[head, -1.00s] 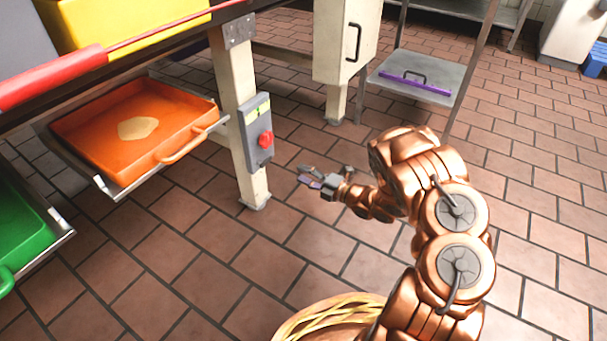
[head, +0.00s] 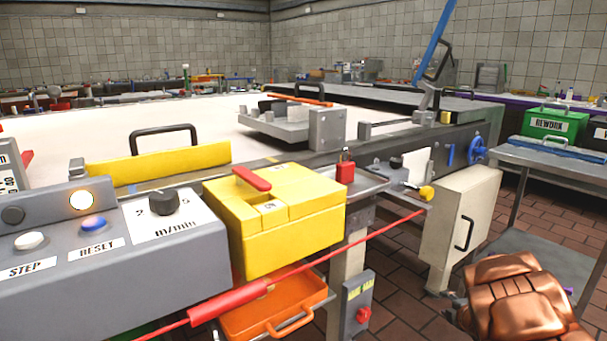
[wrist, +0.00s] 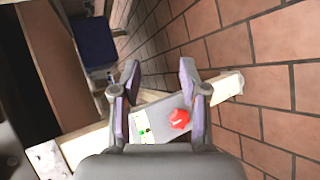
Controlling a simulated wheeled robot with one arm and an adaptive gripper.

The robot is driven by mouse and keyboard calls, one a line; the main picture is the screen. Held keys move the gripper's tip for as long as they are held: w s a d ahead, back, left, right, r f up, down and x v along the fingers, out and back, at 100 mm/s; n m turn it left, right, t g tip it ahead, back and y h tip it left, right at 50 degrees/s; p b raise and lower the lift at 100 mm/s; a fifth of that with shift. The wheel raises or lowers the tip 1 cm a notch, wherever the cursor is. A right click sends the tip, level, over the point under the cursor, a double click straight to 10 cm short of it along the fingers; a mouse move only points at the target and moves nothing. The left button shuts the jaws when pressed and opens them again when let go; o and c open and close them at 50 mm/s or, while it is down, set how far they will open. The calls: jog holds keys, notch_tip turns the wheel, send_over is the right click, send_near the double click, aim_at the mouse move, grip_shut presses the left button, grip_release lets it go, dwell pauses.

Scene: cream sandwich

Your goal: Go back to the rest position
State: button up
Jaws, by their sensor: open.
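My gripper (wrist: 159,92) shows in the wrist view with its two fingers apart and nothing between the pads. Beyond the fingers, some way off, is a grey switch box (wrist: 150,120) with a red button (wrist: 179,119), on a pale leg. In the head view my copper arm (head: 515,305) shows at the lower right.
A grey control panel (head: 130,255) and a yellow box (head: 285,220) stand at the front left. An orange tray (head: 262,318) hangs below. The switch box (head: 357,305) is on a leg near my arm. A cream cabinet (head: 460,225) stands behind. Tiled floor (head: 400,320) is open between.

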jog(key=s+d+r+m+g+h+p, duration=0.1)
jog(key=s+r+m+p, duration=0.1)
jog(key=r, duration=0.4)
jog(key=s+d+r+m+h+p, duration=0.1)
jog(key=r+h+p, duration=0.15)
jog(key=r, duration=0.25)
jog(key=s+d+r+m+g+h+p, duration=0.1)
jog(key=s+d+r+m+p, duration=0.15)
jog(key=r, duration=0.35)
jog(key=s+a+r+m+g+h+p, duration=0.1)
jog(key=s+a+r+m+g+p, duration=0.15)
jog(key=s+r+p, duration=0.35)
jog(key=s+a+r+m+g+h+p, duration=0.15)
jog(key=s+r+m+p, duration=0.25)
jog(key=r, duration=0.5)
jog(key=s+a+r+m+g+y+p, duration=0.2)
jog(key=s+a+r+p, duration=0.4)
jog(key=s, duration=0.5)
jog(key=s+a+r+m+g+y+p, duration=0.2)
jog(key=s+a+r+p, duration=0.4)
jog(key=s+a, duration=0.4)
jog(key=s+a+r+m+g+y+p, duration=0.2)
jog(key=s+a+r+g+p, duration=0.2)
jog(key=s, duration=0.8)
jog(key=a+r+p, duration=0.2)
jog(key=a+r, duration=0.1)
jog(key=a, duration=0.1)
jog(key=shift+r+m+y, duration=0.4)
